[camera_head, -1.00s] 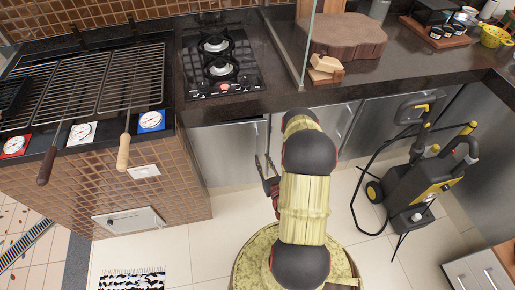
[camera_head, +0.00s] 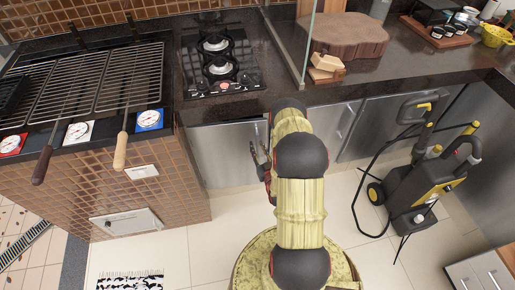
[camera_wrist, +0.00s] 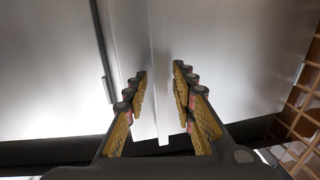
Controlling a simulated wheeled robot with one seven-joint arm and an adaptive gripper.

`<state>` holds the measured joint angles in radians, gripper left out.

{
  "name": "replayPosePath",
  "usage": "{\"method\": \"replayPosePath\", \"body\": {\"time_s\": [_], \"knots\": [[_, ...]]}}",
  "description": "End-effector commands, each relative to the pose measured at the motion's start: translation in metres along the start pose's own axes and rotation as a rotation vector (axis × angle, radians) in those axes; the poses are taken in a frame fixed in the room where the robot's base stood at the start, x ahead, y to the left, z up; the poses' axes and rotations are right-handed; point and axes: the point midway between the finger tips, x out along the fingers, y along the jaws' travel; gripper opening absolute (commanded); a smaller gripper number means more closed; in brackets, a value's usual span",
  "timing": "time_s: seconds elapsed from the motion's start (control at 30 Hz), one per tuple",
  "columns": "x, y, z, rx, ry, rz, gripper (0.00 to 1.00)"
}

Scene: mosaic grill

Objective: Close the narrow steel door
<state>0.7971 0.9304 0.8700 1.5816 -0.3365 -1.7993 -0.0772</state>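A steel door (camera_head: 222,155) stands under the counter below the cooktop, with a thin upright handle near its right edge. I cannot tell for sure which panel is the narrow door. My gripper (camera_head: 257,153) is in front of this door's right part, with its fingers apart and nothing between them. In the wrist view, my gripper (camera_wrist: 160,85) is open before the steel fronts. No contact is clear.
The tiled grill base (camera_head: 145,185) stands left of the doors. The dark counter (camera_head: 285,95) and a glass panel (camera_head: 298,40) are above. A black-and-yellow pressure washer (camera_head: 415,180) stands on the right. Tiled floor between is mostly clear.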

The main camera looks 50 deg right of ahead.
Motion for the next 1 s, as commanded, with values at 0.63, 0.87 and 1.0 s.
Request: {"method": "replayPosePath", "body": {"time_s": [0.63,0.87,1.0], "knots": [[-0.0003,-0.0001,0.0001,0.0,0.0,0.0,0.0],[-0.0003,-0.0001,0.0002,0.0,0.0,0.0,0.0],[-0.0004,-0.0001,0.0002,0.0,-0.001,0.0,0.0]]}}
